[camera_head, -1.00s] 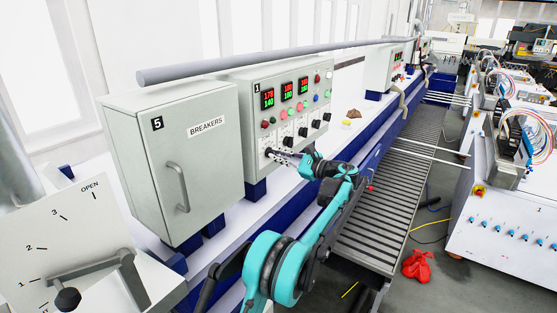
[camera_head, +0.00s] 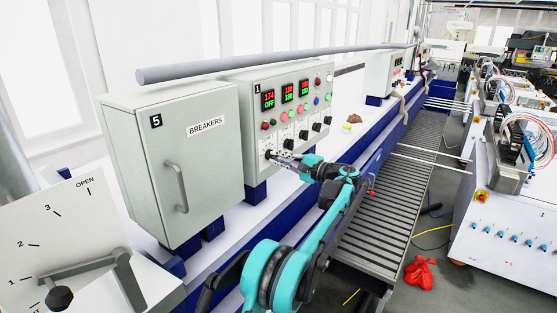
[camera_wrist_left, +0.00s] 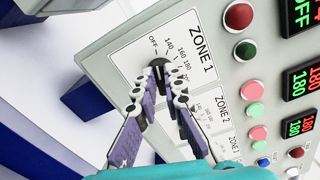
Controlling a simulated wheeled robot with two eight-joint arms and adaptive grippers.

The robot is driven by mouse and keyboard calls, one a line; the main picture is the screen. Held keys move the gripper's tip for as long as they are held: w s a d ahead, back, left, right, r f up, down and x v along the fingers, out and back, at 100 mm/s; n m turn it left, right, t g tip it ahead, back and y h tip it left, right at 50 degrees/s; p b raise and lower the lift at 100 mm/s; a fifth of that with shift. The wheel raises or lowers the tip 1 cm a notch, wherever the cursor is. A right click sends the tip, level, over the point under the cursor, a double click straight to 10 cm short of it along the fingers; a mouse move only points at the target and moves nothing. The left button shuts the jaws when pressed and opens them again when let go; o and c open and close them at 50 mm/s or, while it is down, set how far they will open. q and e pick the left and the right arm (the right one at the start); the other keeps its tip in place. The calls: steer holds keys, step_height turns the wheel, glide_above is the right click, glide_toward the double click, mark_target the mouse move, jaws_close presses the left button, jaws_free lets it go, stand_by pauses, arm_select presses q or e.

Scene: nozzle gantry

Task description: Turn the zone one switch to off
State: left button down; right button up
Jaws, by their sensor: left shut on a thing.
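My left gripper (camera_head: 276,156) is at the lower left of the panel marked 1 (camera_head: 251,108). In the left wrist view its two fingers (camera_wrist_left: 160,78) are shut on the black zone one switch (camera_wrist_left: 149,80), mostly hidden between them. The switch's dial plate (camera_wrist_left: 126,60) shows OFF, 140, 160, 180 and a partly covered mark. The knob's pointer is hard to read behind the fingers. The leftmost display (camera_head: 268,99) reads 174 over OFF. My right gripper is not in view.
Zone 2 and zone 3 dials sit right beside the gripped one. Coloured buttons (camera_head: 301,112) lie above them. The breakers cabinet (camera_head: 185,165) stands left of the panel. A lever with numbered marks (camera_head: 85,262) is at lower left. A roller conveyor (camera_head: 385,190) runs at right.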

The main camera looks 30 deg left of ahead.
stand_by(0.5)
arm_select(q)
steer(key=c, duration=1.6)
jaws_free()
steer(key=d, duration=0.8)
steer(key=s+d, duration=0.1)
steer(key=d, duration=0.3)
